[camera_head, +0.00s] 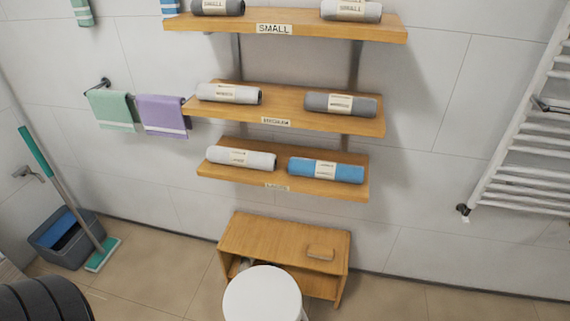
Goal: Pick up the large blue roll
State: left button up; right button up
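The blue roll (326,170) lies on the right half of the lowest wooden shelf (225,172), with a pale paper band around its middle. A whitish roll (241,157) with a similar band lies to its left on the same shelf, with a small gap between them. The label (277,187) on this shelf's front edge is too small to read surely. Neither of my grippers is in view.
The middle shelf (290,105) and the top shelf, labelled SMALL (274,29), hold grey and pale rolls. Below stand a wooden bench (260,236) and a white round stool (262,293). A towel radiator (525,140) is at right, a mop bucket (65,240) at left. Floor right of the bench is clear.

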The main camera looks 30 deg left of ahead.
aim_at(297, 166)
jog(key=i+l+u, duration=0.1)
jog(key=u, duration=0.3)
jog(key=i+l+u, duration=0.1)
jog(key=u, duration=0.3)
jog(key=l+u, duration=0.4)
jog(key=i+j, duration=0.05)
